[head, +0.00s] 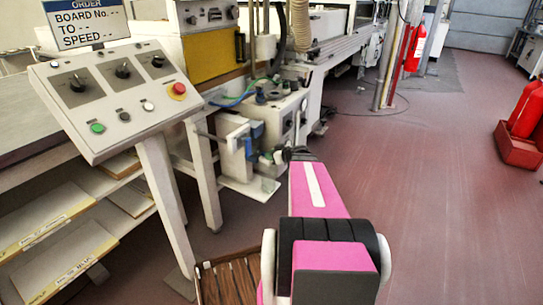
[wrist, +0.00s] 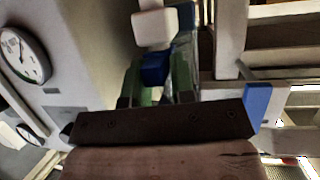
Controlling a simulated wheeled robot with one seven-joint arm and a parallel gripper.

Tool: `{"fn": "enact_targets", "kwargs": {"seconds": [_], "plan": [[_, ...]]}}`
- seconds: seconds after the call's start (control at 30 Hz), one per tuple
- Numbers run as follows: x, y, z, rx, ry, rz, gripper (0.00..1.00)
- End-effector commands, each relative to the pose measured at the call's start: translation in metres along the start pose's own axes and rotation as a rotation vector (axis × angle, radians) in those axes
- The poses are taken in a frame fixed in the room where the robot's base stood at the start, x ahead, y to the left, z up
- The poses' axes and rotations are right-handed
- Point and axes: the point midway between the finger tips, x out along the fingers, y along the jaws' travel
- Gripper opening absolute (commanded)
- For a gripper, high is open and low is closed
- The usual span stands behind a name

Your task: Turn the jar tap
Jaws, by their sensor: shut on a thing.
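In the wrist view, my gripper (wrist: 156,82) has its two green fingers on either side of a blue piece (wrist: 155,68), which looks like the jar tap, and is shut on it. A white block (wrist: 154,29) and more blue show just beyond the fingers. A clear, glassy surface, possibly the jar, shows partly behind the right finger. In the head view, blue parts (head: 253,131) stand on the small grey unit beside the machine. My pink arm reaches toward that unit, and its dark wrist hides much of the gripper and the contact.
A round gauge (wrist: 23,56) is close on the left in the wrist view. In the head view, a slanted control console (head: 118,98) and shelves stand at the left. Red extinguishers (head: 527,110) stand at the far right. The red floor (head: 430,190) on the right is open.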

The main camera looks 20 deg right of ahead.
Motion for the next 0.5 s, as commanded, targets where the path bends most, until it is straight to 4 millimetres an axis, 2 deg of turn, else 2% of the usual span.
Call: {"fn": "enact_targets", "kwargs": {"seconds": [0.03, 0.5], "plan": [[0.0017, 0.0065, -0.001, 0.012, 0.004, 0.031, 0.0], [0.0024, 0.0074, -0.0006, 0.027, 0.004, 0.068, 0.02]]}}
